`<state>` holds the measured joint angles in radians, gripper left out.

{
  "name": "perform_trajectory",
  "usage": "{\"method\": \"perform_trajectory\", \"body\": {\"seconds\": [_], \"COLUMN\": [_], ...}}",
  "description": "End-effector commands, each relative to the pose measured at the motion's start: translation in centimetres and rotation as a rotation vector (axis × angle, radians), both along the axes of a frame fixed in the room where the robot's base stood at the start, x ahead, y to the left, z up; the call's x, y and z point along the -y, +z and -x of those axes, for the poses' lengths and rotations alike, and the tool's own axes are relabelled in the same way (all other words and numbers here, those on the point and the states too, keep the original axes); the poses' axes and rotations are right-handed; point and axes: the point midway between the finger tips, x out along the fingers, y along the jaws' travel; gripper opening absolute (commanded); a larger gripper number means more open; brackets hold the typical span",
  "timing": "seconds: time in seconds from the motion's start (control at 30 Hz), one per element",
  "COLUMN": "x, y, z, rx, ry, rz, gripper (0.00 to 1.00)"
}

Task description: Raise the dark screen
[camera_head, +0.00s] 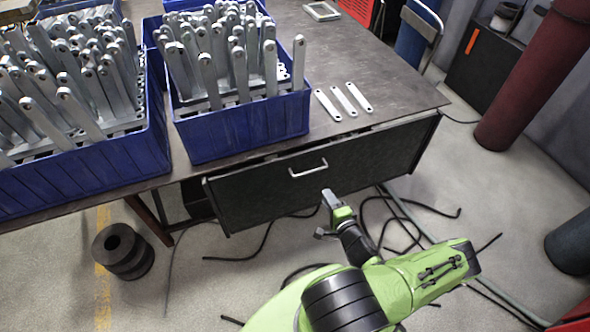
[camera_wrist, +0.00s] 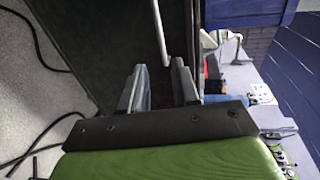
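No display screen can be made out in either view. The dark flat thing near my gripper is a black panel (camera_head: 255,190) with a silver bar handle (camera_head: 308,168), under the front edge of the table. My gripper (camera_head: 324,215) is in front of this panel, below the handle in the head view, apart from it and empty. In the wrist view the two fingers of my gripper (camera_wrist: 159,75) stand apart with a clear gap. The handle (camera_wrist: 160,30) lies ahead of that gap, and the black panel (camera_wrist: 95,35) is at left.
Blue bins (camera_head: 245,128) full of metal brackets stand on the dark table (camera_head: 400,85). Loose brackets (camera_head: 344,99) lie near its front edge. Black cables (camera_head: 265,240) and a dark spool (camera_head: 122,252) are on the floor. A dark red column (camera_head: 530,80) stands at right.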

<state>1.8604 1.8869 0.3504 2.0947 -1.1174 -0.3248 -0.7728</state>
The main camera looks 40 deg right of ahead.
Motion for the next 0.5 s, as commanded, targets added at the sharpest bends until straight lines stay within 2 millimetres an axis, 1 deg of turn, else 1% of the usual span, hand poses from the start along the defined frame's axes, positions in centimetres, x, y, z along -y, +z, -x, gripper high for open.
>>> {"method": "perform_trajectory", "body": {"seconds": [0.17,0.4,0.5], "x": [0.9,2.5,3.2], "y": [-1.0,-2.3,-2.7], "z": [-3.7,-9.4,-11.5], "rx": [0.001,0.001,0.001], "ry": [0.009,0.010,0.009], "rz": [0.006,0.006,0.005], "gripper": [0.30,0.30,0.30]}}
